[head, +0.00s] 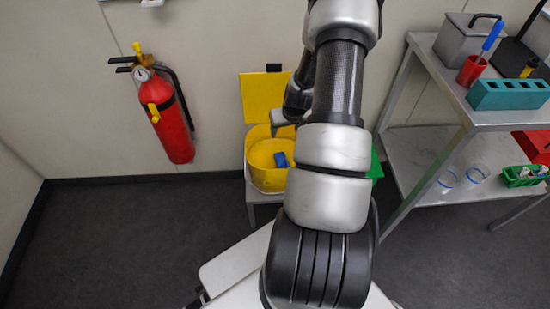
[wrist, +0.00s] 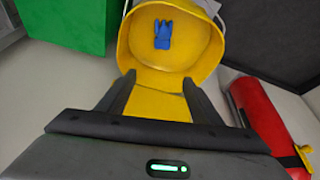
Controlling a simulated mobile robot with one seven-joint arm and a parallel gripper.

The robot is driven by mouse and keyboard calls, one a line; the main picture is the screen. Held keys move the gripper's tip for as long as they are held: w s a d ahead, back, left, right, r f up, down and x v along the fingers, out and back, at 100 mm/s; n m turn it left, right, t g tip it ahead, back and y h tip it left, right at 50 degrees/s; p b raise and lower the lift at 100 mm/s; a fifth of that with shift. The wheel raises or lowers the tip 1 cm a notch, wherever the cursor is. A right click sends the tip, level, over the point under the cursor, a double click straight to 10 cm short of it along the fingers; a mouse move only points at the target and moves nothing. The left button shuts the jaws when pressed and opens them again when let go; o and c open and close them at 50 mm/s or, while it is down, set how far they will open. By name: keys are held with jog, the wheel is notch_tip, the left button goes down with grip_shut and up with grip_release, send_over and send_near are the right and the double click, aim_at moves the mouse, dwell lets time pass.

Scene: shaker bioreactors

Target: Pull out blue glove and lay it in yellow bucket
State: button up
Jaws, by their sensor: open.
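The yellow bucket (head: 262,178) stands left of my arm in the head view, with a yellow lid or panel (head: 262,95) upright behind it. The blue glove (head: 281,160) lies inside the bucket. In the wrist view the bucket (wrist: 130,50) is beyond my fingers, and the glove (wrist: 163,36) lies apart from its walls. My gripper (wrist: 158,82) is open and empty, its two dark fingers pointing at the bucket. Nothing is between the fingers, and the glove is beyond their tips. In the head view my arm hides part of the bucket's right side.
A green box (wrist: 70,22) stands beside the bucket. A red fire extinguisher (head: 172,118) hangs on the wall to the left. A metal shelf (head: 420,150) on the right holds a teal block (head: 508,94), a red cup (head: 472,70) and glassware. Floor at left is clear.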

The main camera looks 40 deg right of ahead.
jog(key=p+v, duration=0.2)
jog(key=v, duration=0.9)
jog(key=shift+r, duration=0.35)
